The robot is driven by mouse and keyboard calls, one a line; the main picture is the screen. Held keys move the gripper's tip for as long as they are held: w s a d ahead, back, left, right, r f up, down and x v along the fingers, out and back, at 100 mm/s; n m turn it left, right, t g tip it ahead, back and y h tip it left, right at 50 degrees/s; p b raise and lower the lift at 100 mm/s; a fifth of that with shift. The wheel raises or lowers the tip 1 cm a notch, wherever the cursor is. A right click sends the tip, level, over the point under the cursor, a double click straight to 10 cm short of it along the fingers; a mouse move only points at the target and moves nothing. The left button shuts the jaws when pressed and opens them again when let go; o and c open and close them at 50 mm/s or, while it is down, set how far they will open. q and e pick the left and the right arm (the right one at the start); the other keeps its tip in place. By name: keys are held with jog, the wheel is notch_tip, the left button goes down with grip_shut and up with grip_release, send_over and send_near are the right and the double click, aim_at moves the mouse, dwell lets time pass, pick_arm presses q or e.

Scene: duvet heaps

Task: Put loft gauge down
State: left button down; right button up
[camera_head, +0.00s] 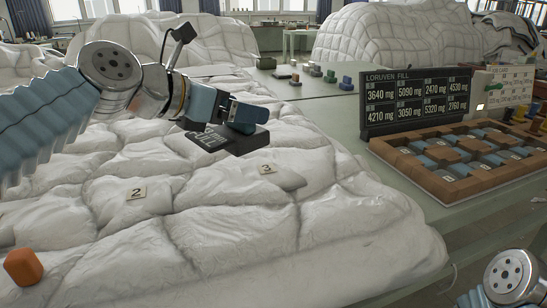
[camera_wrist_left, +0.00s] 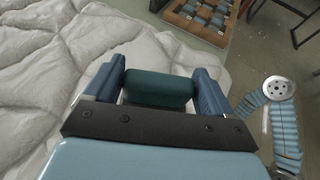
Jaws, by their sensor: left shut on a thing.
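The loft gauge (camera_head: 226,141) is a dark, flat block with a blue-teal grip on top. My left gripper (camera_head: 240,113) is shut on that grip and holds the gauge over the white quilted duvet (camera_head: 235,225). I cannot tell whether its underside touches the duvet. In the left wrist view the teal grip (camera_wrist_left: 158,88) sits between the two blue fingers, and the rest of the gauge is hidden. Tags "2" (camera_head: 136,192) and "3" (camera_head: 267,169) lie on the duvet, with "3" just in front of the gauge. My right gripper is out of view; only its arm shows.
A dark "LORUVEN FILL" board (camera_head: 414,99) stands at right behind a wooden tray (camera_head: 450,189) with blue pieces. An orange block (camera_head: 23,267) lies on the duvet at lower left. Small coloured weights (camera_head: 313,70) stand on the table behind.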

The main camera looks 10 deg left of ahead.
pick_arm(q)
jog(key=shift+w+d+f+b, duration=0.2)
jog(key=shift+w+f+b, duration=0.2)
jog(key=shift+w+f, duration=1.75)
jog(key=shift+w+d+f+b, duration=0.25)
jog(key=shift+w+f+b, duration=0.2)
jog(key=shift+w+f, duration=1.7)
jog(key=shift+w+d+f+b, duration=0.2)
jog(key=shift+w+f+b, duration=0.2)
jog(key=shift+w+f, duration=1.75)
jog(key=shift+w+r, duration=0.15)
grip_release()
jog(key=shift+f, duration=0.2)
jog(key=shift+r, duration=0.25)
jog(key=v, duration=1.2)
jog(key=shift+f+b, duration=0.2)
jog(key=shift+b, duration=0.15)
